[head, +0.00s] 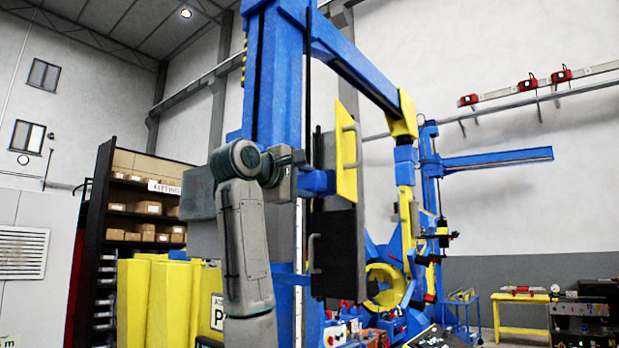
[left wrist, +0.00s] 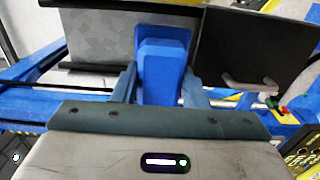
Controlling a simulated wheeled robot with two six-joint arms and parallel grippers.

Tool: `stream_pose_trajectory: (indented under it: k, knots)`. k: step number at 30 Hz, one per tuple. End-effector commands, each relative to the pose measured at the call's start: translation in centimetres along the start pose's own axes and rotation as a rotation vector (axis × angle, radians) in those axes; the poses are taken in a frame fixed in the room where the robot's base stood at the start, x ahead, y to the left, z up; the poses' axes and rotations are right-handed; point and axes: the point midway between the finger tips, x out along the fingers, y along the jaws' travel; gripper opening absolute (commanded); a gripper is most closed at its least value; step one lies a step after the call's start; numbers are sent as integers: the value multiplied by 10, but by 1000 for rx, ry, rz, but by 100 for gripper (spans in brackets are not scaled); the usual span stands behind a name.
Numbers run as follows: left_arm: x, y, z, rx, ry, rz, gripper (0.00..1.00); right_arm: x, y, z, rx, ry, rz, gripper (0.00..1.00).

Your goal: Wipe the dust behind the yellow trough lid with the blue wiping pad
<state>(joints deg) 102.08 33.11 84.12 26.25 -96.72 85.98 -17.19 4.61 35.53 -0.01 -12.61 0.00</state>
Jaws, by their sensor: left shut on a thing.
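My left gripper (head: 301,171) is raised beside the blue column in the head view. In the left wrist view its two fingers (left wrist: 160,88) are shut on the blue wiping pad (left wrist: 162,62). The pad stands out ahead of the fingers, before a mottled grey surface (left wrist: 105,38) with dark edges. I cannot tell whether the pad touches that surface, or whether the mottling is dust. The yellow trough lid (head: 346,163) stands upright with a handle, just right of my left gripper in the head view. The space behind the lid is hidden there. My right gripper is not in view.
A black panel (head: 333,254) with a handle hangs below the lid; a black panel with a handle (left wrist: 235,48) also shows right of the pad. The blue column (head: 272,85) and its overhead beam stand close to my left arm. Yellow barriers (head: 165,300) stand at lower left.

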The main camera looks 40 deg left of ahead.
Motion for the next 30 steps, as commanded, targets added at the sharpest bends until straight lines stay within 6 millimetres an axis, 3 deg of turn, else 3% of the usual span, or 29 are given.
stream_pose_trajectory:
  k: [13, 30]
  knots:
    - [46, 1, 0, -1, 0, 0, 15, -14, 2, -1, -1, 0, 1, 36]
    - [53, 0, 0, -1, 0, 1, 15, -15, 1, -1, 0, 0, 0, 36]
